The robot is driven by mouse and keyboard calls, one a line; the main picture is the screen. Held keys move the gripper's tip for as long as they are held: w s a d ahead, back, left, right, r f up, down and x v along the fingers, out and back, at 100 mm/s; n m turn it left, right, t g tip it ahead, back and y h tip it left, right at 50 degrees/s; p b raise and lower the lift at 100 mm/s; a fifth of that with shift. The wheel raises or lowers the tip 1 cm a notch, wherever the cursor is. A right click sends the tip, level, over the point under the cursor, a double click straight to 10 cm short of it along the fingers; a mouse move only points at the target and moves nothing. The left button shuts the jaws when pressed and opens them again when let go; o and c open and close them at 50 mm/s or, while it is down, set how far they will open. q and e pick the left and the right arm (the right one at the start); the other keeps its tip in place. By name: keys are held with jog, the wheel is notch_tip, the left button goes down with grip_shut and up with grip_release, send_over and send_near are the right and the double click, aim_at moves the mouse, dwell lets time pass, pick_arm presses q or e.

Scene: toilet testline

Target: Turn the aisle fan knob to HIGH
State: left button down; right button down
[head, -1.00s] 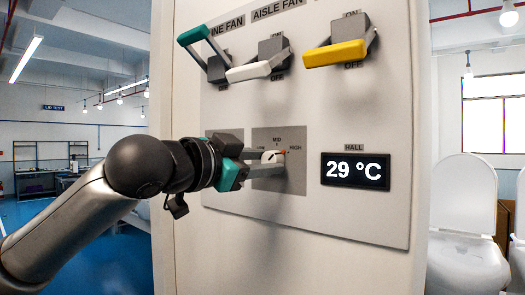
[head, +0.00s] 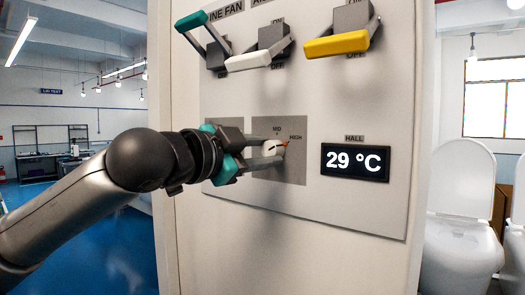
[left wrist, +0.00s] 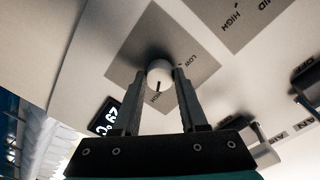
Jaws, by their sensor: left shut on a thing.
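A round white knob (head: 273,148) sits on a grey dial plate (head: 292,172) low on the white panel. The plate has MID and HIGH marks; LOW is hidden by my gripper in the head view. No fan name is readable at this dial.
Teal (head: 192,20), white (head: 260,60) and yellow (head: 337,45) lever handles stick out above the knob. A display (head: 355,162) reading 29 °C is at its right. Another dial plate (left wrist: 245,20) shows in the wrist view. White toilets (head: 460,220) stand at the right.

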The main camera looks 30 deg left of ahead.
pick_arm(q)
jog(key=shift+c, duration=2.2)
grip_release()
jog(key=shift+s+b, duration=0.4)
jog(key=shift+s, duration=0.1)
jog(key=s+a+b, duration=0.1)
jog(key=s+b, duration=0.8)
jog(key=s, duration=0.5)
jog(key=shift+a+r, duration=0.2)
jog(key=shift+r, duration=0.1)
